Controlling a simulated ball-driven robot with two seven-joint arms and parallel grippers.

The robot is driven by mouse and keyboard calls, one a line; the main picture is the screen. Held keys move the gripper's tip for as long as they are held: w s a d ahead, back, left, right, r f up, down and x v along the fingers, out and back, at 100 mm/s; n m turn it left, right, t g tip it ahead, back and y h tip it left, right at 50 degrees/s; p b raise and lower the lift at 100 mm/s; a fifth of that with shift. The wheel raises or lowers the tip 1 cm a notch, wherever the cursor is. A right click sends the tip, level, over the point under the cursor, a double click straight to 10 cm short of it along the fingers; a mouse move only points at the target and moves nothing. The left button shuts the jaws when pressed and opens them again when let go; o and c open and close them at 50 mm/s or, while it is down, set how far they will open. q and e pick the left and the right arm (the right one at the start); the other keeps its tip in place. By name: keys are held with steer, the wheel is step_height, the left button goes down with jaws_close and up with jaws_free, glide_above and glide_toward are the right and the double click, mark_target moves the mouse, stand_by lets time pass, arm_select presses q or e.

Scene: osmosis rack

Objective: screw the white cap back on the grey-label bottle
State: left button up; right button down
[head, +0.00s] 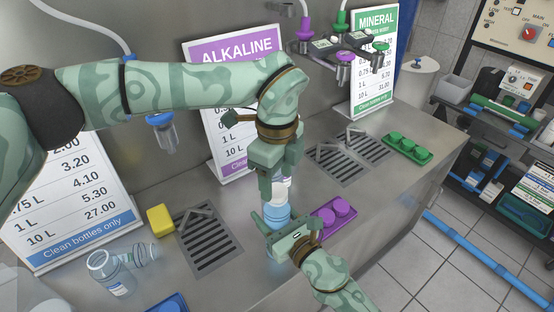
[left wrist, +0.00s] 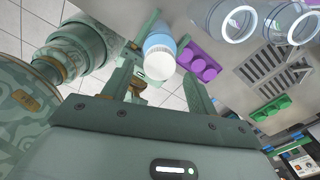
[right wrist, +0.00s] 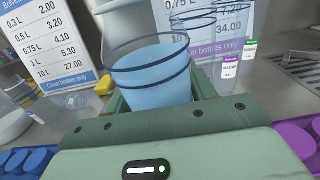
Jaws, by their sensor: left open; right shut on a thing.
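The bottle (head: 277,215) stands upright on the steel counter, with blue contents low down and a whitish upper part. Its blue body fills the middle of the right wrist view (right wrist: 155,78). I cannot make out a grey label. The white cap (left wrist: 160,65) shows end-on at the bottle's top in the left wrist view; I cannot tell how tightly it sits. My left gripper (head: 277,185) points down over the bottle's top, open, its fingers apart on either side of the cap. My right gripper (head: 277,236) comes in low from the front and is shut on the bottle's body.
A purple tray with caps (head: 322,229) lies close right of the bottle. A drain grate (head: 210,240), a yellow sponge (head: 160,220) and a clear bottle lying down (head: 112,275) are to the left. A green tray (head: 424,157) is farther right. Dispensing taps (head: 344,62) hang behind.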

arm_select(q)
steer(key=shift+f, duration=1.25)
